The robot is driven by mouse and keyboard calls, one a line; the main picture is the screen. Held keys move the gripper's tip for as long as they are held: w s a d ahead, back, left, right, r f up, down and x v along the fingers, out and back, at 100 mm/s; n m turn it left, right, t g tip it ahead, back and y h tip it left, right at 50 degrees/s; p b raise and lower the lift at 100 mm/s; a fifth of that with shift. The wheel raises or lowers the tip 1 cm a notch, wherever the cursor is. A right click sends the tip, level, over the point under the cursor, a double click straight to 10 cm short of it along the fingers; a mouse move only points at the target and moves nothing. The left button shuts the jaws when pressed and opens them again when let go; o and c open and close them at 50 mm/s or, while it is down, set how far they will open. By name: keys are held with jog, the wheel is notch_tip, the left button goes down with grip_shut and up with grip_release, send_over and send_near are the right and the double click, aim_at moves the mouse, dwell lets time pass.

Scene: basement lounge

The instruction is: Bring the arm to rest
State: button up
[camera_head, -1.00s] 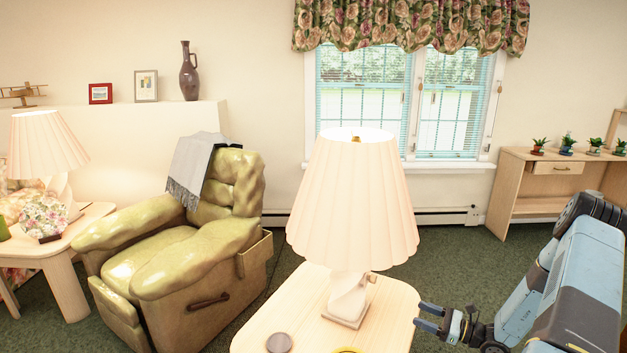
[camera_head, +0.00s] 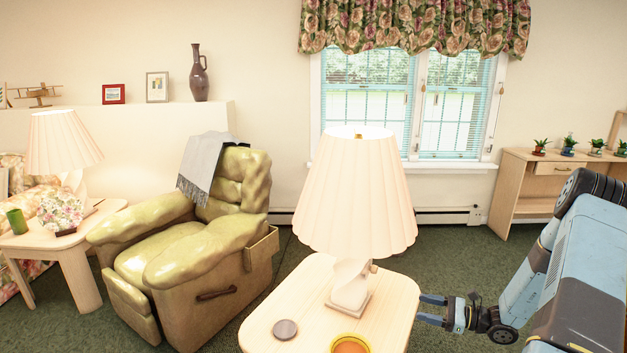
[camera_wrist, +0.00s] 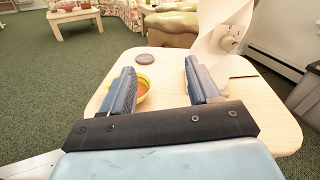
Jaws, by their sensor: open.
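My gripper (camera_head: 432,309) is at the right side of the near side table (camera_head: 262,318) in the head view, at the end of my blue arm. Its two fingers are apart with nothing between them. In the wrist view my gripper (camera_wrist: 158,80) points across the same tabletop (camera_wrist: 170,70), fingers open and empty. A yellow-rimmed bowl (camera_head: 351,344) with orange-brown contents stands at the table's front edge. In the wrist view the bowl (camera_wrist: 144,88) is partly hidden behind the left finger.
A lit lamp (camera_head: 355,200) stands on the near table, with a dark round disc (camera_head: 285,329) beside it. A green armchair (camera_head: 190,250) is to the left. A wooden desk (camera_head: 520,180) with small plants is at the right back. Green carpet (camera_head: 450,255) is open between.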

jog(key=s+a+r+n+g+h, duration=0.3)
jog(key=r+n, duration=0.1)
jog(key=r, duration=0.4)
jog(key=s+a+r+n+g+h, duration=0.2)
jog(key=s+a+r+n+g, duration=0.15)
jog(key=r, duration=0.55)
jog(key=s+a+r+n+g+h, duration=0.25)
jog(key=a+r+n, duration=0.2)
jog(key=r, duration=0.35)
jog(key=s+r+n+t+h, duration=0.7)
jog(key=s+r, duration=1)
jog(key=s, duration=0.3)
jog(key=shift+r+n+h, duration=0.3)
jog(key=shift+n+h, duration=0.4)
jog(key=shift+h, duration=0.05)
jog(key=shift+c, duration=0.3)
